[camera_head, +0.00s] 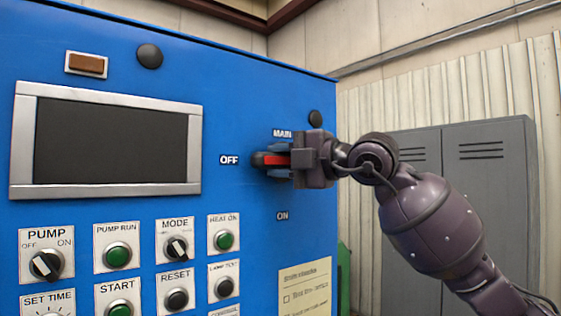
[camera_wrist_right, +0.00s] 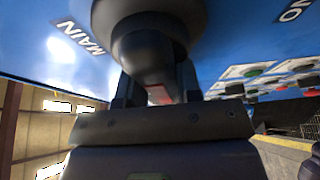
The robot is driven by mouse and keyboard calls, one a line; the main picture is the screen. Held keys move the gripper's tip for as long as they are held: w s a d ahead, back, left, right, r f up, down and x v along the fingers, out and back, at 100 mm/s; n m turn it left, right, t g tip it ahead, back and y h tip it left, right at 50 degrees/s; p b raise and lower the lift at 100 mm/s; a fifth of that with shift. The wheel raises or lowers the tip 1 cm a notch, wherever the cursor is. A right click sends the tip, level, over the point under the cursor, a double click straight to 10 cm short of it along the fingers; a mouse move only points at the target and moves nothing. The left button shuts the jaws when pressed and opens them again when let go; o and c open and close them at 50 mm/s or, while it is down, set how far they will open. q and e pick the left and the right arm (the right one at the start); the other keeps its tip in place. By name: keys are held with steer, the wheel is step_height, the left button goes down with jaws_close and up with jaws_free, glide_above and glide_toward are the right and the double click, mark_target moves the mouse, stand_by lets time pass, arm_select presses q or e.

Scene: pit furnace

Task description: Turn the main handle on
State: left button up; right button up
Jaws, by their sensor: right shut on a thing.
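The main handle (camera_head: 260,159), red and black, is on the blue panel between the MAIN label (camera_head: 282,133) above and the ON label (camera_head: 282,216) below. It lies level, with its tip pointing left toward the OFF label (camera_head: 229,160). My right gripper (camera_head: 280,160) comes in from the right and is shut on the handle, hiding much of it. The right wrist view shows the handle's dark round body (camera_wrist_right: 145,50) close up, with the gripper's fingers (camera_wrist_right: 157,88) on either side. My left gripper is not in view.
The blue panel (camera_head: 250,90) carries a dark screen (camera_head: 110,135), with several knobs and buttons below. A paper notice (camera_head: 305,290) is at its lower right. Grey lockers (camera_head: 490,190) stand behind my right arm. The space before the panel's left part is free.

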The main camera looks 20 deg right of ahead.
jaws_close()
